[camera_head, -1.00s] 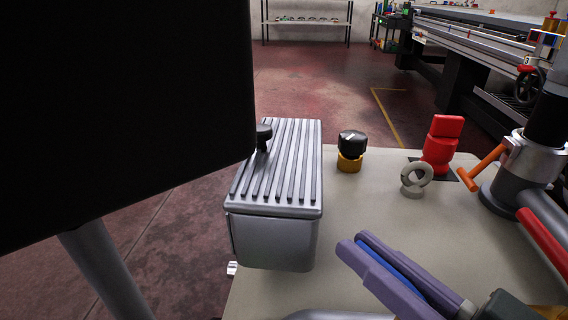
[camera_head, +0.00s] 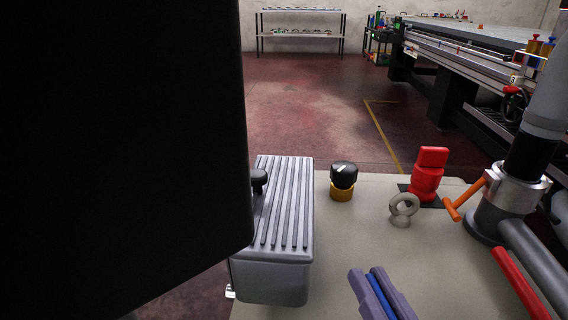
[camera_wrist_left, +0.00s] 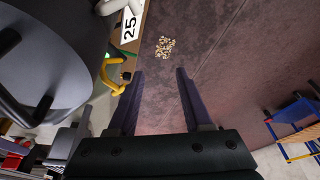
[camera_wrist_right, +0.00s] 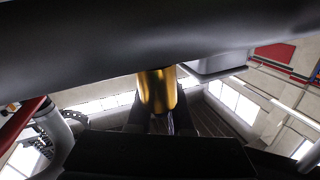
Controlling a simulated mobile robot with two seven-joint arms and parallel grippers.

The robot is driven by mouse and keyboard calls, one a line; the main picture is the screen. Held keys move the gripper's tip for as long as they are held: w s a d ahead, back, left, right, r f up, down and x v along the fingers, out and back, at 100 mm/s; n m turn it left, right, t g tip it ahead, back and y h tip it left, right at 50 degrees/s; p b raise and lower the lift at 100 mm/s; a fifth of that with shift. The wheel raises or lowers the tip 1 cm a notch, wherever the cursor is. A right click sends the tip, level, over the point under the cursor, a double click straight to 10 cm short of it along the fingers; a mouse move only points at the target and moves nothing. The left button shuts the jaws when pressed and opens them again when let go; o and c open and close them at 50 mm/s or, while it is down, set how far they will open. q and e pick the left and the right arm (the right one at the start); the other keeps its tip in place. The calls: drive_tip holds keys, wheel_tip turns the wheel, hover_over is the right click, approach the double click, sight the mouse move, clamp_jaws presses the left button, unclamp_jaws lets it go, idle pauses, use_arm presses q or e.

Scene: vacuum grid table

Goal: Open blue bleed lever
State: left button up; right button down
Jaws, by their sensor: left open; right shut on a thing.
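The blue lever (camera_head: 379,294) shows as a narrow blue strip between the purple fingers of my right gripper (camera_head: 373,271), low in the head view. That gripper is shut on it; the lever's lower end is cut off by the picture edge. In the right wrist view a gold cylinder (camera_wrist_right: 158,90) stands just beyond the fingers, under a wide dark bar (camera_wrist_right: 100,50). Whether the lever joins it cannot be told. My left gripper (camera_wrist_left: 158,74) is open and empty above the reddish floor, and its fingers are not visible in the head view.
A ribbed grey box (camera_head: 275,278) stands at the bench top's left edge. A large black shape blocks the left. Bare bench top (camera_head: 330,250) lies between.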

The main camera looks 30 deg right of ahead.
drive_tip(key=c, duration=0.8)
unclamp_jaws()
drive_tip(key=shift+c, duration=0.2)
drive_tip(key=v, duration=1)
drive_tip(key=shift+p, duration=0.35)
